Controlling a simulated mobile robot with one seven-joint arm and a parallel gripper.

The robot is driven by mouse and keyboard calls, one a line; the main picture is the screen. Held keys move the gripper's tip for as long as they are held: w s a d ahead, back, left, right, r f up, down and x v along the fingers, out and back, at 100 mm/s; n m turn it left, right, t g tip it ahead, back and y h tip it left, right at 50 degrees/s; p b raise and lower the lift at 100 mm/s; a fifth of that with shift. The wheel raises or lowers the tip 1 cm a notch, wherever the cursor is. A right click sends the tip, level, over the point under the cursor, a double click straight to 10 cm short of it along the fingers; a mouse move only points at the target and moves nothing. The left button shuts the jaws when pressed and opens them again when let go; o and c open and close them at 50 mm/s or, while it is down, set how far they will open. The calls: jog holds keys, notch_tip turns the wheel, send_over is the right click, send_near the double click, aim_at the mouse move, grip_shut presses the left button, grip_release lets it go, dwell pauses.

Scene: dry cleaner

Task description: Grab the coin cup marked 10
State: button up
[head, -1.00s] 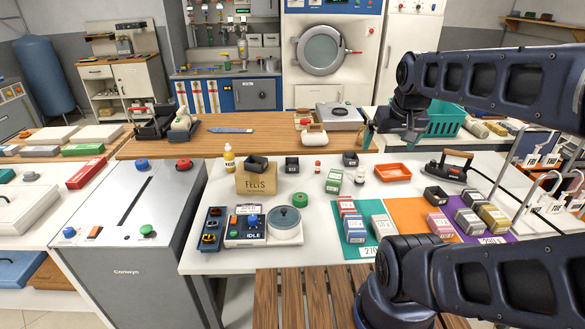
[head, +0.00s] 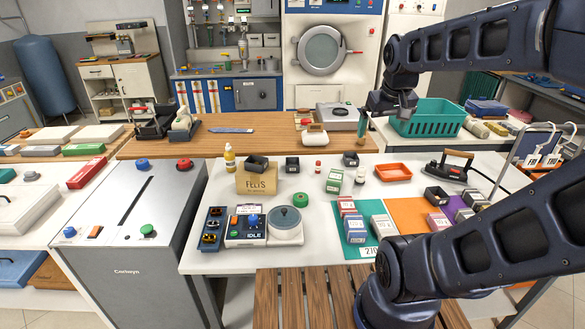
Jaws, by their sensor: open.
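Several small dark cups stand on the white table. One dark cup (head: 257,163) sits on or just behind the cardboard box, and another dark cup (head: 292,164) stands to its right with a small pale label. My gripper (head: 366,122) is open and empty, raised above the back of the table, up and right of the third cup.
A cardboard box (head: 257,184), a yellow bottle (head: 229,156), an orange tray (head: 393,173) and an iron (head: 446,167) share the table. A scale device (head: 248,226) is at front left. Stacked coin packs (head: 355,231) stand on the teal mat. A teal basket (head: 428,120) is behind.

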jog(key=w+a+n+g, duration=0.1)
jog(key=w+a+n, duration=0.1)
jog(key=w, duration=0.6)
jog(key=w+a+n+g, duration=0.1)
jog(key=w+a+n, duration=0.1)
jog(key=w, duration=0.5)
jog(key=n+g+h, duration=0.2)
jog(key=n+h, duration=0.2)
jog(key=n, duration=0.8)
send_over(293, 162)
jog(key=s+a, duration=0.4)
notch_tip(293, 162, down, 32)
jog(key=r, duration=0.1)
jog(key=x, duration=1)
jog(key=shift+f, duration=0.25)
jog(key=c, duration=1)
